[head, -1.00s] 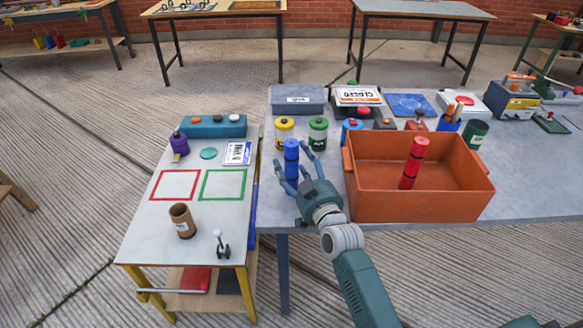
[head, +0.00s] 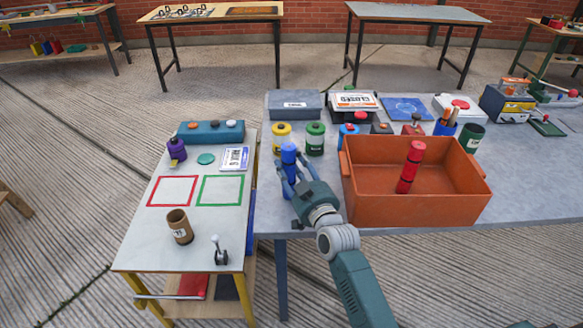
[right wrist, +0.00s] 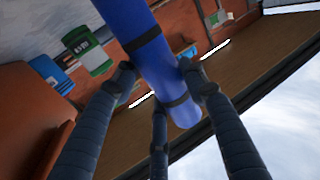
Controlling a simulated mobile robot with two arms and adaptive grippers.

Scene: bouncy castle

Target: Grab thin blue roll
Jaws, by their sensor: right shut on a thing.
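The thin blue roll (head: 289,156) stands upright near the left end of the grey table, with dark bands around it. My right gripper (head: 291,181) is shut on it, with fingers on both sides of its body. In the right wrist view the blue roll (right wrist: 155,60) runs between my gripper's fingers (right wrist: 158,90), which touch it around a dark band. The gripper hides part of the roll in the head view.
An orange bin (head: 430,207) with a red roll (head: 411,167) in it stands just right of my gripper. Yellow (head: 282,138) and green (head: 315,139) canisters stand behind the roll. A small white-topped cart (head: 190,237) adjoins the table on the left, with a brown tube (head: 179,226).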

